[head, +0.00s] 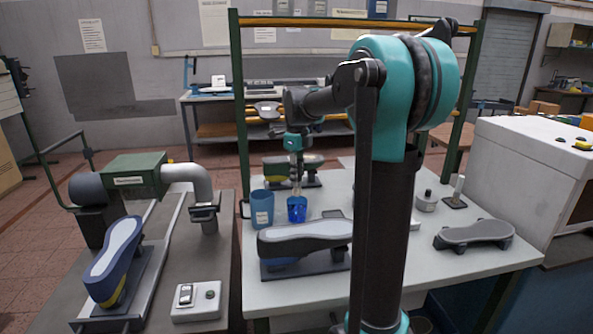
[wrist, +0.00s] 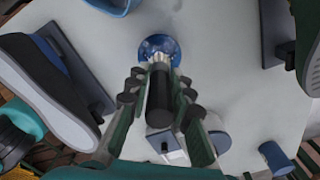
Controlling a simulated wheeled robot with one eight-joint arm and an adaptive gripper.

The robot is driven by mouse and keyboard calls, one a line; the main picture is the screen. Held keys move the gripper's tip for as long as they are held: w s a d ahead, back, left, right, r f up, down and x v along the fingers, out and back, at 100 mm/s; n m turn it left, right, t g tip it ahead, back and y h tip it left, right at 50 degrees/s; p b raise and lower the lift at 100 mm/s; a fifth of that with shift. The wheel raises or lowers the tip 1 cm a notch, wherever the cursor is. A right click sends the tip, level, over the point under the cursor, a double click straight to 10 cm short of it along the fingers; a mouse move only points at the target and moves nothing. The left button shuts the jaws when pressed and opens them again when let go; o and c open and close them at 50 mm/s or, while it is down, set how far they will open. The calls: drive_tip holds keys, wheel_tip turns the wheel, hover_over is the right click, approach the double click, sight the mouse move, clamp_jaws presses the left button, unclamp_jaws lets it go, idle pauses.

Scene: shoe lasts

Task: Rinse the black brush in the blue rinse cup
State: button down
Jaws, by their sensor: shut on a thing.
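My gripper (head: 296,178) is above the white table, pointing down, and its fingers are shut on the black brush. In the wrist view the brush's black handle (wrist: 159,92) stands between the fingertips of my gripper (wrist: 158,98). The blue rinse cup (head: 297,212) is small and bright blue and stands directly below the gripper. It also shows in the wrist view (wrist: 150,50), just beyond the handle. The brush's lower end reaches to the cup's mouth and seems to be inside it; the bristles are hidden.
A larger blue cup with a label (head: 262,210) stands just left of the rinse cup. A shoe on a stand (head: 305,236) is in front, another shoe (head: 307,161) behind. A grey sole-shaped piece (head: 474,234) lies at the right. A green machine (head: 133,177) stands left.

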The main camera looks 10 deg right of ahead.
sight(297, 199)
drive_tip(key=shift+f, duration=4.55)
drive_tip(key=shift+r, duration=0.1)
drive_tip(key=shift+r, duration=5.15)
drive_tip(key=shift+r, duration=2)
